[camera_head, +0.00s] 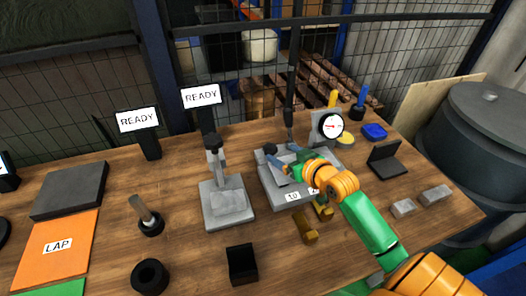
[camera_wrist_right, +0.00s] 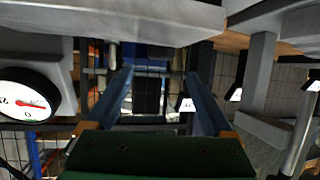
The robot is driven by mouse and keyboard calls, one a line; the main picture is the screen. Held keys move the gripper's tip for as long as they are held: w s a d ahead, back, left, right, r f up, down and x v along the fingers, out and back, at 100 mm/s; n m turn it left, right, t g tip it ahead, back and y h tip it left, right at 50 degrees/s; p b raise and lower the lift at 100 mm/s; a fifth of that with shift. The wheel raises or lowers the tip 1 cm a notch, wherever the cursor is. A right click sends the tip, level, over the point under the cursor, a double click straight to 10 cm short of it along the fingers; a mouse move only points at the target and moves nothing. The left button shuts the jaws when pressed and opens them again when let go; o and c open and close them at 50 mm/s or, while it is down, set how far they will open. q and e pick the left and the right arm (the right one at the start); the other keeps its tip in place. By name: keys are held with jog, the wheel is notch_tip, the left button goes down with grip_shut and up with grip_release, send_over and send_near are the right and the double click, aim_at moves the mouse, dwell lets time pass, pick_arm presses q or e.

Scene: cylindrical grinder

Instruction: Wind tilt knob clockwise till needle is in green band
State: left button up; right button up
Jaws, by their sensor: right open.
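The round white dial (camera_head: 331,125) with a red needle stands on a grey post at the back right of a grey fixture (camera_head: 272,190) labelled with a number. My left gripper is out of view.
A second grey stand (camera_head: 228,203) is left of the fixture. A brass piece (camera_head: 306,228) and a black block (camera_head: 241,265) lie in front. A wire fence (camera_head: 400,60) runs behind.

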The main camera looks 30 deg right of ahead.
aim_at(273, 150)
jog(key=shift+f, duration=0.55)
jog(key=b+x, duration=0.1)
jog(key=x, duration=0.5)
jog(key=shift+w, duration=0.3)
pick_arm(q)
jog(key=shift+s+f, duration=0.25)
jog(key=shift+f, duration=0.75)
